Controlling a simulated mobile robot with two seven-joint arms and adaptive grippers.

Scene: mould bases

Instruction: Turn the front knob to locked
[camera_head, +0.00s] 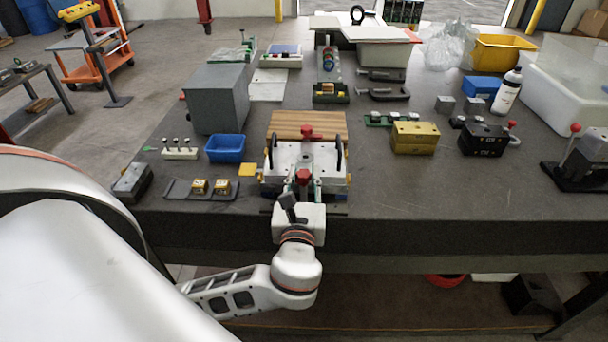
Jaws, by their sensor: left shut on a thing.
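The mould base (335,162) is a light plate with black handles at its left and right, near the table's front edge. The front knob (304,175) is red and sits at the plate's near side. A second red knob (308,132) is at its far side. My left gripper (303,183) reaches in from the front and is shut on the front knob. Its fingers and wrist partly hide the knob and the plate's near edge, so I cannot tell the knob's marking. My right gripper is not in view.
A wooden board (318,121) lies behind the plate. A blue bin (225,148) and a dark tray with gold blocks (202,190) are to the left. A gold block (415,138) is to the right. The table at front right is mostly clear.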

